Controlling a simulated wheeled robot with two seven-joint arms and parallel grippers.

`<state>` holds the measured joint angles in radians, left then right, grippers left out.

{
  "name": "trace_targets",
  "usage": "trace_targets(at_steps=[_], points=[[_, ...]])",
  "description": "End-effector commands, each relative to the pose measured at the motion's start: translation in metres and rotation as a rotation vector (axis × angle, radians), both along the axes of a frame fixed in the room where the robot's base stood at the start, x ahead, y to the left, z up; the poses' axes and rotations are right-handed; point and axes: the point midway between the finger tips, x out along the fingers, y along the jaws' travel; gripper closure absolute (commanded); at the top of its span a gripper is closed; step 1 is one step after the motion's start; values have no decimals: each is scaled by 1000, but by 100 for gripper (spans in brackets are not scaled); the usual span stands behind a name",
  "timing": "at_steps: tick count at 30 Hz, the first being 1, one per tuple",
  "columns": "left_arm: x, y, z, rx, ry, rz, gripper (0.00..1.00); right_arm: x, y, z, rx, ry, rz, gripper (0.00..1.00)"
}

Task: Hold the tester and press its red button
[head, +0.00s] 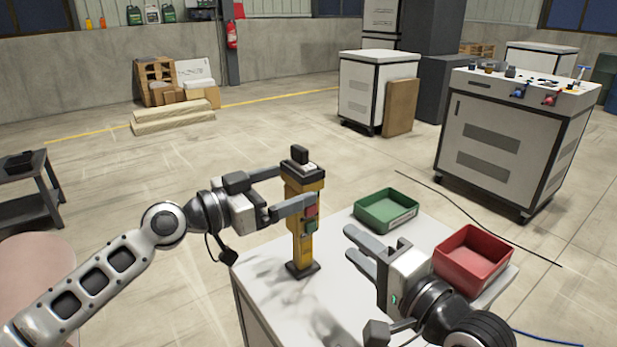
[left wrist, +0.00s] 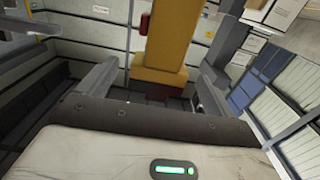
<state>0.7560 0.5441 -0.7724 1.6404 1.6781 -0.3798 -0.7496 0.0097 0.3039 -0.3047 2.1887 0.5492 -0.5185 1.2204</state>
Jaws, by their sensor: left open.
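The tester is a tall yellow column (head: 301,245) with a black foot and a black top, upright on the white table. Its red button (head: 311,211) sits above a green one (head: 311,226) on the side facing right. My left gripper (head: 297,188) is open around the column's upper part, one finger on each side. In the left wrist view the yellow column (left wrist: 172,40) stands between the spread fingers, with gaps visible. My right gripper (head: 349,245) is open and empty, to the right of the tester, its fingers pointing toward it.
A green bin (head: 386,222) and a red bin (head: 472,269) stand on the right part of the white table (head: 262,262). White cabinets (head: 510,140) stand behind on the floor. A dark bench (head: 30,205) is at the left.

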Motion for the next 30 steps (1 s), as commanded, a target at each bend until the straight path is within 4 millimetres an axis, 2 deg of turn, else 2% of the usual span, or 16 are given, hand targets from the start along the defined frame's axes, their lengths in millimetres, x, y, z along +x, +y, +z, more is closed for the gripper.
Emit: trace_targets(at_steps=[3,9,15,22,23,29,30], points=[[13,-20,1,-1,-2,-1,9,0,0,0,0,0,0,64],[27,-41,1,-1,0,-1,9,0,0,0,0,0,0,64],[33,-49,0,0,-2,0,9,0,0,0,0,0,0,64],[33,-49,0,1,-1,0,9,0,0,0,0,0,0,64],[33,-49,0,1,-1,0,12,0,0,0,0,0,0,64],[32,-49,0,1,-1,0,68,0,0,0,0,0,0,64],[32,-49,0,1,-1,0,38,0,0,0,0,0,0,64]])
